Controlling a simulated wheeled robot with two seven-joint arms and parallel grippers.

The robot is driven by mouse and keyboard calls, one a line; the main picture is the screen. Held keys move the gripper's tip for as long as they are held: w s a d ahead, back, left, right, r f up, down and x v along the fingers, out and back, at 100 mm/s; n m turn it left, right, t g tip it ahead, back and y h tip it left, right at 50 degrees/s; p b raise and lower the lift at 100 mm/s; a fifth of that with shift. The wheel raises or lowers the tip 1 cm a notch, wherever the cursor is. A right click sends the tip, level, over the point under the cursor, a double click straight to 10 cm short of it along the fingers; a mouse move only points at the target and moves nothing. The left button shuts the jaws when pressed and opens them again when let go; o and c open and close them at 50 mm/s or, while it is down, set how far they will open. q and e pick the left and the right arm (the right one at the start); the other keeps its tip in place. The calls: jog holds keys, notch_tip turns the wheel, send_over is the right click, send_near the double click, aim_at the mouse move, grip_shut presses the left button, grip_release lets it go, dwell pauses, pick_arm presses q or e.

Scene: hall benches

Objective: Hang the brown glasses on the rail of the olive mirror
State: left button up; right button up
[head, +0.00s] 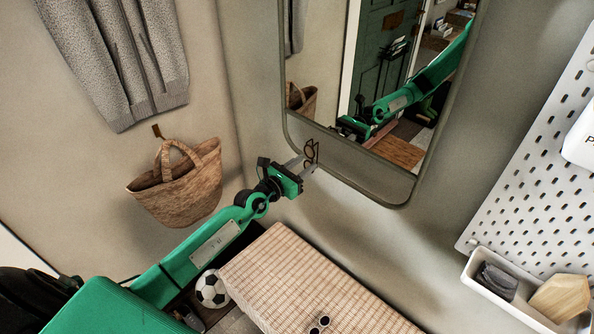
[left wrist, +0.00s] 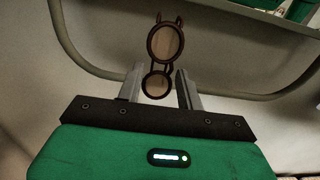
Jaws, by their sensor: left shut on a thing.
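The brown glasses (head: 311,153) have round lenses and stand on end between the fingers of my left gripper (head: 304,167). In the left wrist view the glasses (left wrist: 165,42) rise from between the fingertips (left wrist: 158,85), one lens above the other. The olive mirror (head: 398,205) hangs on the wall, and its rounded lower rail runs just behind the glasses in the head view. The rail (left wrist: 250,98) crosses behind them in the left wrist view too. I cannot tell whether the glasses touch the rail. My right gripper is not in view.
Below is a woven-top bench (head: 290,275) with a dark pair of glasses (head: 319,325) on it. A football (head: 211,289) lies beside it. A basket (head: 180,190) and grey garment (head: 120,60) hang left. A pegboard (head: 535,150) with a white tray (head: 500,300) is right.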

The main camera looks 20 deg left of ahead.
aim_at(308, 162)
pick_arm(q)
jog(key=shift+b+x, duration=0.35)
jog(key=shift+x, duration=1.65)
jog(key=shift+f, duration=0.1)
notch_tip(308, 162, down, 9)
jog(key=b, duration=0.8)
jog(key=shift+f+b, duration=0.2)
jog(key=shift+b, duration=0.2)
jog(key=o, duration=1.1)
jog(key=shift+o, duration=0.2)
